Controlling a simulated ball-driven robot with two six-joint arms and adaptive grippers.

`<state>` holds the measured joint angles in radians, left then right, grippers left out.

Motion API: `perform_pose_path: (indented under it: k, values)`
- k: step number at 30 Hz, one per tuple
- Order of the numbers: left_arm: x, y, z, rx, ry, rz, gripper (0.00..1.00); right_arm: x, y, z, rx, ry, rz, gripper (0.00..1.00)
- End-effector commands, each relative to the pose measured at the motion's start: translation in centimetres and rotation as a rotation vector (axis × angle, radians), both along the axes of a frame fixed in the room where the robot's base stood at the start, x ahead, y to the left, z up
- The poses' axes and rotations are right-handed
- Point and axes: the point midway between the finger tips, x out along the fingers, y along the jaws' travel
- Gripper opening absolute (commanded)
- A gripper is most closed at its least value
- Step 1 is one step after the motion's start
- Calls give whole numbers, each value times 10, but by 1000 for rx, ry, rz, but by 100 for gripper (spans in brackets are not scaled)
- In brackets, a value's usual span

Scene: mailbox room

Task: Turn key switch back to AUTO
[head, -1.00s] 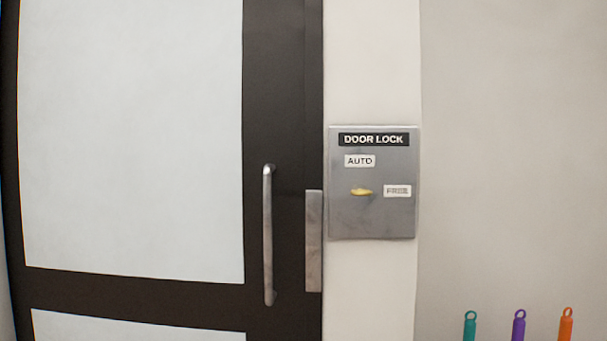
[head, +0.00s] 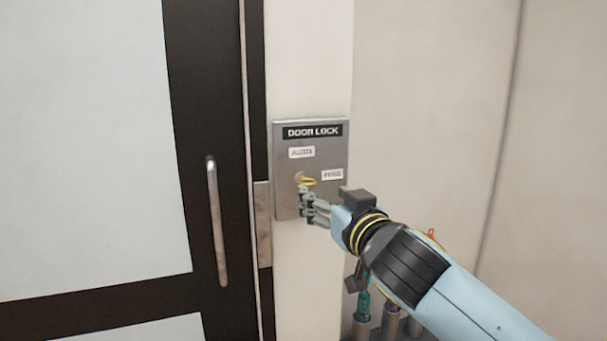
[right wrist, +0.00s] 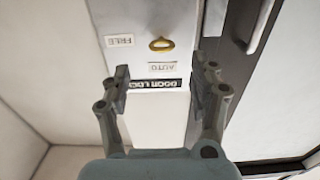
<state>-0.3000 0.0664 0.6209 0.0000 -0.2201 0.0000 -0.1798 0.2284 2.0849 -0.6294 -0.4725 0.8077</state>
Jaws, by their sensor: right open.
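The grey DOOR LOCK panel (head: 285,199) is on the wall beside the door. Its yellow key (head: 307,182) lies sideways, level with the FREE label (head: 332,174) rather than up at the AUTO label (head: 301,152). My right gripper (head: 306,205) is just below the key in the head view, open and empty. In the right wrist view the panel is upside down, and the yellow key (right wrist: 161,44) shows beyond the gap between the open fingers (right wrist: 165,82), apart from them. My left gripper is out of view.
The dark-framed door (head: 205,120) with its vertical metal handle (head: 217,220) stands left of the panel. Teal (head: 362,305) and purple (head: 391,308) handled items stand below my right arm, partly hidden. The wall right of the panel is bare.

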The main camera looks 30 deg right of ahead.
Motion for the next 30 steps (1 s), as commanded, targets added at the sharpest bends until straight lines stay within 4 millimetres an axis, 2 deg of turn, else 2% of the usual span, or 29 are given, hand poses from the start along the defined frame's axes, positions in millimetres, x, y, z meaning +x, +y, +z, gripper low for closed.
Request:
perform_pose_path:
  k: [6,13,18,25,30]
  values:
    - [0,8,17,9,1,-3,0,44,-11,4,1,-2,0,62]
    - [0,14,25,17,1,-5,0,78,-19,2,1,0,0,62]
    - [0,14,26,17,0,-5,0,87,-21,1,1,0,1,62]
    - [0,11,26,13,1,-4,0,87,-21,0,1,0,1,62]
    - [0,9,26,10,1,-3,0,87,-21,0,1,0,1,41]
